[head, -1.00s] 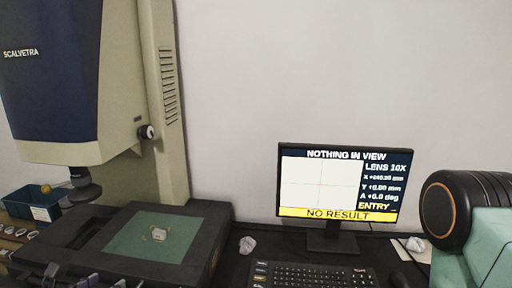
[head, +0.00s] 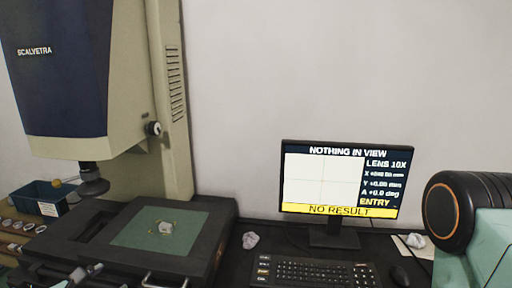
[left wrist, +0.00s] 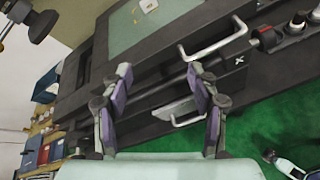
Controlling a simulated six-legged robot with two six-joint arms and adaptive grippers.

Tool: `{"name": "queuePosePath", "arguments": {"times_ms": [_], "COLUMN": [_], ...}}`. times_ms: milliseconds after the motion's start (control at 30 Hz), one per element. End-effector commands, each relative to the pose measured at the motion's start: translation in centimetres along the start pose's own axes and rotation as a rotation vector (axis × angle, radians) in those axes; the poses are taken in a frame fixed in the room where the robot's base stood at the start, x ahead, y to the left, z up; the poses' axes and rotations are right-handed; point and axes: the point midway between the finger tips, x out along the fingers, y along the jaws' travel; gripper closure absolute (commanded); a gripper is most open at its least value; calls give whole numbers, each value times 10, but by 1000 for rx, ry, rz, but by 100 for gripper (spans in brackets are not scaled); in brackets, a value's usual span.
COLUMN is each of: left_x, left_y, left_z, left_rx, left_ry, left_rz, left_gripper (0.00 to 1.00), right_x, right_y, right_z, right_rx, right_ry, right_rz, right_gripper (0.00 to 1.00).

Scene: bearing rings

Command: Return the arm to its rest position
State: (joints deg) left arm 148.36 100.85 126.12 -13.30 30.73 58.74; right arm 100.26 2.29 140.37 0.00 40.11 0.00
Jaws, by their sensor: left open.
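My left gripper (left wrist: 160,78) is open and empty in the left wrist view, its two purple-grey fingers spread over the dark front of the measuring machine's base. In the head view only small finger parts of the left gripper (head: 86,271) show at the bottom left, in front of the stage. The measuring machine (head: 75,75) stands at the left. Its green stage plate (head: 130,232) carries a small whitish piece (head: 165,228) between yellow corner marks. The left fingers are apart from that piece. My right gripper is not in view.
A monitor (head: 346,182) reads "NOTHING IN VIEW" and "NO RESULT". A keyboard (head: 315,273) and mouse (head: 400,275) lie before it. A blue bin (head: 40,197) and a ring tray (head: 22,227) are far left. A handle (left wrist: 211,40) juts from the base.

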Motion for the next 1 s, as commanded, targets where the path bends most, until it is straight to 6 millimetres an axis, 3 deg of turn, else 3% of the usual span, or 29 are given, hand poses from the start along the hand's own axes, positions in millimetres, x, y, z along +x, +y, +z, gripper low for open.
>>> {"name": "queuePosePath", "arguments": {"times_ms": [233,367,400,500,600,1000], "left_x": [-1,-2,-4,-6,-11,-51], "left_y": [-35,-60,-65,-109,-137,-252], "left_z": [-16,-36,-48,-66,-88,-188], "left_rx": [551,520,868,1161,1355,1932], "left_ry": [64,134,140,99,89,-54], "left_rz": [-125,-202,-241,-392,-506,-1000], "left_gripper": [40,40,40,40,40,40], "right_x": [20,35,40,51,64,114], "right_y": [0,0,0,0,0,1], "right_z": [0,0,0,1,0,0], "right_rx": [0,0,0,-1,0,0], "right_ry": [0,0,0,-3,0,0], "right_rz": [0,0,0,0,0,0], "right_gripper": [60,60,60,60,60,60]}}
